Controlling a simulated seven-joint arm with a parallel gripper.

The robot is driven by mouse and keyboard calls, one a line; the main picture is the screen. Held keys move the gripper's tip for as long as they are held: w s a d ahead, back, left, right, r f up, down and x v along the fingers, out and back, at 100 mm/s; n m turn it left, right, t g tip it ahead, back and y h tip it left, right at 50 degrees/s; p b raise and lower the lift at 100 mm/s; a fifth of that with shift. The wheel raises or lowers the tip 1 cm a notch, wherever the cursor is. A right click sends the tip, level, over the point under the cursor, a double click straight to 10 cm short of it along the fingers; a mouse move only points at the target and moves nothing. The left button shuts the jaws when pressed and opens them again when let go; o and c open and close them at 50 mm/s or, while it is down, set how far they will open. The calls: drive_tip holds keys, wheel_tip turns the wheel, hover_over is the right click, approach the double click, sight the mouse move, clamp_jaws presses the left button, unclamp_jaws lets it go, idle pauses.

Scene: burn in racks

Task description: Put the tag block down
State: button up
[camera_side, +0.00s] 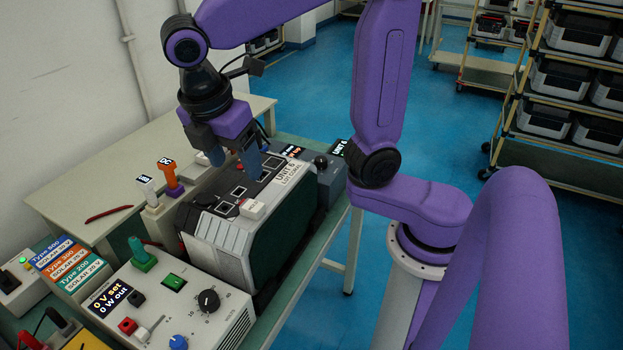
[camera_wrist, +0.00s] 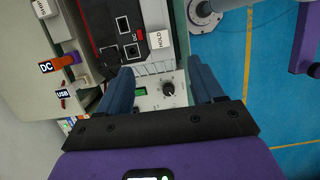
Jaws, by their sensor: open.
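The tag block, a small white block marked HOLD in the wrist view (camera_wrist: 160,40), rests on the top of the unit near its grey ribbed end. It also shows in the side view (camera_side: 253,209). The unit (camera_side: 292,207) is a dark and grey box labelled UNIT 6, with sockets on top. My gripper (camera_side: 233,160) is above the unit with its blue fingers apart. In the wrist view the fingertips (camera_wrist: 158,75) have nothing between them, and the block appears beyond them, apart from both.
An orange DC plug (camera_side: 173,185) and a white USB plug (camera_side: 149,193) stand beside the unit. A power supply with knobs (camera_side: 180,300) sits in front of it. Another white block (camera_wrist: 42,9) shows at the wrist view's upper left. The pale bench (camera_side: 90,190) has clear room.

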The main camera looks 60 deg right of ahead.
drive_tip(key=s+d+f+m+y, duration=0.1)
drive_tip(key=s+d+f+m, duration=0.1)
drive_tip(key=s+d+f, duration=0.2)
drive_tip(key=s+d+f+m+y, duration=0.2)
drive_tip(key=s+d+f+m, duration=0.1)
drive_tip(key=s, duration=0.8)
drive_tip(key=shift+d+f, duration=0.5)
drive_tip(key=shift+d, duration=0.25)
drive_tip(key=o, duration=0.6)
drive_tip(key=w+d+r+m, duration=0.1)
drive_tip(key=w+d+m, duration=0.1)
drive_tip(key=w+d, duration=0.2)
drive_tip(key=w+d+r+m, duration=0.1)
drive_tip(key=w+d+m, duration=0.1)
drive_tip(key=w+d, duration=0.3)
drive_tip(key=w+d+r+m, duration=0.1)
drive_tip(key=w+d+m, duration=0.2)
drive_tip(key=w, duration=0.6)
drive_tip(key=shift+w+d, duration=0.25)
drive_tip(key=shift+d, duration=0.8)
drive_tip(key=s+d+m, duration=0.3)
drive_tip(key=d+m, duration=0.3)
drive_tip(key=d, duration=1.9)
wheel_tip(320, 180, down, 9)
drive_tip(key=shift+s+d+r, duration=0.1)
drive_tip(key=shift+s, duration=0.05)
